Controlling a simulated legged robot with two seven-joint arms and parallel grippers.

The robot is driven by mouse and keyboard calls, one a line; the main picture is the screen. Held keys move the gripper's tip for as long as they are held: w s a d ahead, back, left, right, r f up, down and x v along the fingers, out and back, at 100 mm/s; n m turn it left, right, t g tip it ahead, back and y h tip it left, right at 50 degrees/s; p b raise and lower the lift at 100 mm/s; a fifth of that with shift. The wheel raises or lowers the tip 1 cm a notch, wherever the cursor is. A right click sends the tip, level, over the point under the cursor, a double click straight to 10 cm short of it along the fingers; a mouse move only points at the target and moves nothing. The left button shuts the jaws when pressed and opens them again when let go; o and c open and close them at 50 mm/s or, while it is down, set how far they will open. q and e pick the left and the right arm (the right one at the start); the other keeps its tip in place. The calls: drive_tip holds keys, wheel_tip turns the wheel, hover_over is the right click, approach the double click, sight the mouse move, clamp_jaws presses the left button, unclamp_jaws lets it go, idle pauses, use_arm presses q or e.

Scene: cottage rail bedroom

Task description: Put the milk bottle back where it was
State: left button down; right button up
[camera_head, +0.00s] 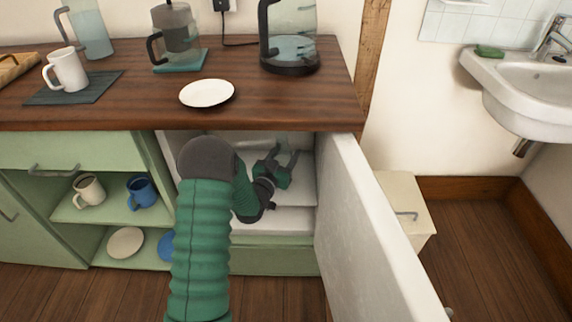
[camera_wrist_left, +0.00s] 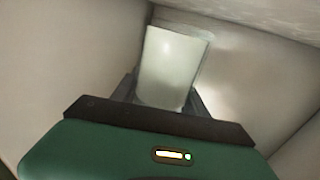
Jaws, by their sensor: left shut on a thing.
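The milk bottle (camera_wrist_left: 172,66) shows whitish in the left wrist view, upright between my left gripper's dark fingers. In the head view my left arm reaches into the open, white-lined compartment under the counter. My left gripper (camera_head: 283,160) is inside it and shut on the bottle. It also shows in the left wrist view (camera_wrist_left: 165,95). In the head view the bottle is hard to make out against the pale interior. I cannot tell whether its base touches the shelf (camera_head: 305,190). My right gripper is not in view.
The open white door (camera_head: 365,230) stands to the right of the compartment. The wooden counter (camera_head: 300,105) overhangs it, with a white plate (camera_head: 207,93) and a kettle (camera_head: 290,35). Mugs stand on the open green shelf (camera_head: 110,207) at the left. Compartment walls are close around the gripper.

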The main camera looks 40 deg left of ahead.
sight(286, 161)
use_arm(q)
drive_tip(key=f+b, duration=0.3)
drive_tip(key=shift+w+a+f, duration=0.15)
drive_tip(key=shift+w+f, duration=0.1)
drive_tip(key=shift+f, duration=0.1)
drive_tip(key=shift+r, duration=0.15)
drive_tip(key=c, duration=0.6)
unclamp_jaws()
drive_tip(key=shift+s, duration=0.15)
drive_tip(key=p+v, duration=0.4)
drive_tip(key=v, duration=0.7)
drive_tip(key=shift+s+r, duration=0.1)
drive_tip(key=shift+s, duration=0.3)
